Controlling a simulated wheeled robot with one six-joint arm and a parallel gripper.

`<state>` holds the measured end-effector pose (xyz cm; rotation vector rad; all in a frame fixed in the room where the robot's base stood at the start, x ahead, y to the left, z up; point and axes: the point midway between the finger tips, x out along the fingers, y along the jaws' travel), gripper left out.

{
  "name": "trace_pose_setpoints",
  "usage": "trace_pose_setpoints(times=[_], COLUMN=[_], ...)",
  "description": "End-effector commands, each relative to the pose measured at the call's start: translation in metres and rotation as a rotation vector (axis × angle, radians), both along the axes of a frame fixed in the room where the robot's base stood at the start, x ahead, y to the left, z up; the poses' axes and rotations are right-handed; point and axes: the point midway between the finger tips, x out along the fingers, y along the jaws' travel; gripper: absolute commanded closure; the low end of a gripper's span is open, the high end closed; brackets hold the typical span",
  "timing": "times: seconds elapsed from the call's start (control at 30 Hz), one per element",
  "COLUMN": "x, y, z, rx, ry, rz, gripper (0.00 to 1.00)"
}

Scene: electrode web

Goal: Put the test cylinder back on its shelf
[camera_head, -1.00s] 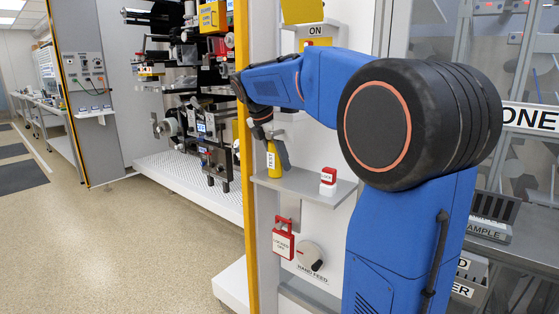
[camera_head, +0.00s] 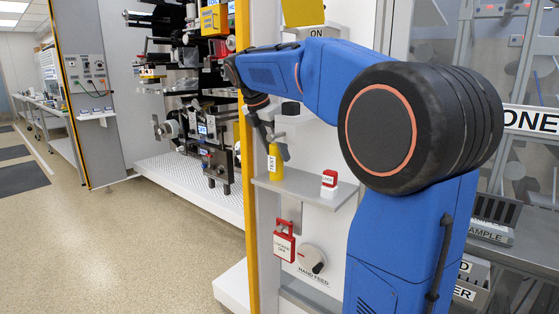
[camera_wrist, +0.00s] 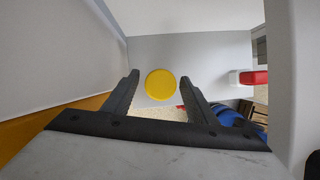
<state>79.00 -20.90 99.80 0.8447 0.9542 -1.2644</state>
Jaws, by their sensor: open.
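The test cylinder (camera_head: 275,163) is yellow with a white TEST label and stands upright on a grey shelf (camera_head: 304,186), near its left end. In the wrist view its round yellow top (camera_wrist: 160,84) shows from above, just beyond the fingertips. My gripper (camera_head: 272,140) is above and around the cylinder's top, partly hidden by my own arm. In the wrist view my gripper (camera_wrist: 161,80) is open, one finger on each side of the cylinder, with a gap visible on both sides.
A red and white LOCK block (camera_head: 329,184) sits on the shelf to the right of the cylinder. A red tag (camera_head: 284,242) and the HAND FEED knob (camera_head: 312,259) are on the panel below. A yellow post (camera_head: 243,180) stands close on the left.

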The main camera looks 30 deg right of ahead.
Motion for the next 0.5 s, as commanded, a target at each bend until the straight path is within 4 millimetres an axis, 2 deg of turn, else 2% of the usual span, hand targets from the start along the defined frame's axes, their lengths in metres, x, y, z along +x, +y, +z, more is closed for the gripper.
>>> trace_pose_setpoints(times=[0.2, 0.5], x=[-0.001, -0.003], y=[0.016, 0.026], z=[0.038, 0.063], rx=[0.000, 0.000], ry=[-0.001, 0.000], rz=[0.002, 0.000], gripper=[0.48, 0.48])
